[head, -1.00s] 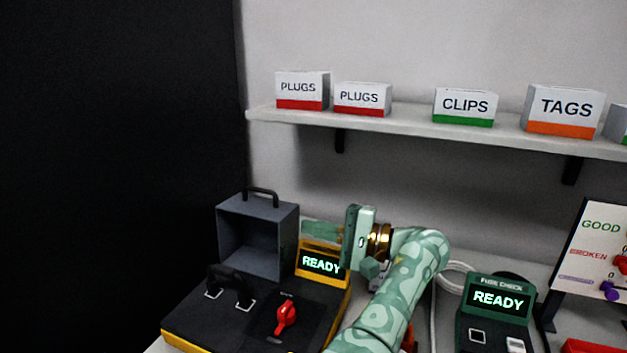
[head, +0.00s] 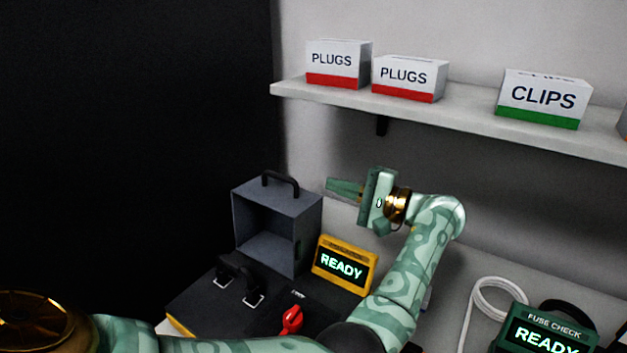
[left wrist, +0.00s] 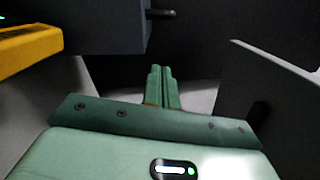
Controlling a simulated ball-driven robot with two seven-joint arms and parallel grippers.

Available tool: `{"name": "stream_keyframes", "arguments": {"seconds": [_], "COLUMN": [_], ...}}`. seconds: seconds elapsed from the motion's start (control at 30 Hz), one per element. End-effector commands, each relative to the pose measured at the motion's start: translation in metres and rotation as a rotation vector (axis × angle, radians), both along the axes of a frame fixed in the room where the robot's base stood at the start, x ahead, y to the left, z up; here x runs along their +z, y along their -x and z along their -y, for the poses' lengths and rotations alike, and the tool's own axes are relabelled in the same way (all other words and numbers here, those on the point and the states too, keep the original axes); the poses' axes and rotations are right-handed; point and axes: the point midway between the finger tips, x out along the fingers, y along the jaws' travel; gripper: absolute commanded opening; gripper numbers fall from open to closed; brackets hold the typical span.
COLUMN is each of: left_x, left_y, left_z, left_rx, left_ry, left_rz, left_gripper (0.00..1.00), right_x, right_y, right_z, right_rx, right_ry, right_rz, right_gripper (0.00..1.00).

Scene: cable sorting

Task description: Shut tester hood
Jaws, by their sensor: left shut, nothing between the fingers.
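The tester (head: 215,302) is a black box with a yellow edge, a red knob (head: 291,320) and a yellow READY display (head: 344,265). Its grey hood (head: 300,235) stands raised at the back, hollow side facing forward, with a black handle (head: 282,181) on top. My left gripper (head: 330,184) is shut and empty, right of the hood at about handle height, fingers pointing left. It does not touch the hood in the head view. My right gripper is not in view.
A shelf (head: 450,119) with PLUGS boxes (head: 338,64) and a CLIPS box (head: 543,98) runs above and behind the gripper. A green fuse checker (head: 545,335) and a white cable (head: 478,300) are at the lower right. A black panel (head: 130,130) fills the left.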

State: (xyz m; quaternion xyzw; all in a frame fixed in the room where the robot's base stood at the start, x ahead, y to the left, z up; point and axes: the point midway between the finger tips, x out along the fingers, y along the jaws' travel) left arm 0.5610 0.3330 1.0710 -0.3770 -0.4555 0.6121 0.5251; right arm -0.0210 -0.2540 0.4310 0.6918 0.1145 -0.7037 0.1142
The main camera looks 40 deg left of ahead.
Motion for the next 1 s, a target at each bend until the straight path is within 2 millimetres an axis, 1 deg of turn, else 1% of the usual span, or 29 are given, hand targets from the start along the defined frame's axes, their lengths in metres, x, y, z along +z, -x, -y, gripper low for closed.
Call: {"name": "stream_keyframes", "arguments": {"seconds": [0.03, 0.13, 0.2, 0.3, 0.43, 0.57, 0.87, 1.0], "left_x": [0.003, 0.003, 0.007, 0.011, 0.013, 0.012, 0.012, 0.012], "left_y": [0.003, 0.006, 0.018, 0.030, 0.040, 0.043, 0.043, 0.043], "left_z": [-0.011, -0.030, -0.030, -0.031, -0.032, -0.032, -0.032, -0.039], "left_rx": [0.003, 0.002, -0.001, -0.001, -0.001, -0.001, -0.001, 0.002], "left_ry": [-0.001, -0.001, 0.002, 0.001, 0.000, 0.000, 0.000, -0.002], "left_rz": [0.002, 0.002, 0.003, 0.003, 0.001, 0.000, 0.001, 0.015], "left_gripper": [0.00, 0.00, 0.00, 0.00, 0.00, 0.00, 0.00, 0.00], "right_x": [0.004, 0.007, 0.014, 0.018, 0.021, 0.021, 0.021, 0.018], "right_y": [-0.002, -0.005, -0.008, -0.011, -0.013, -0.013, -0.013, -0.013], "right_z": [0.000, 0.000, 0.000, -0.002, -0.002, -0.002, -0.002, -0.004], "right_rx": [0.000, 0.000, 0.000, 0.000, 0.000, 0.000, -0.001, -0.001], "right_ry": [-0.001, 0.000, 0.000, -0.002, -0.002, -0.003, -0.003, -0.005], "right_rz": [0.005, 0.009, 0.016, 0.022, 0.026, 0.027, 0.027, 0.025], "right_gripper": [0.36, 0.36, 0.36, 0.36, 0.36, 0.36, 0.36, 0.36]}}
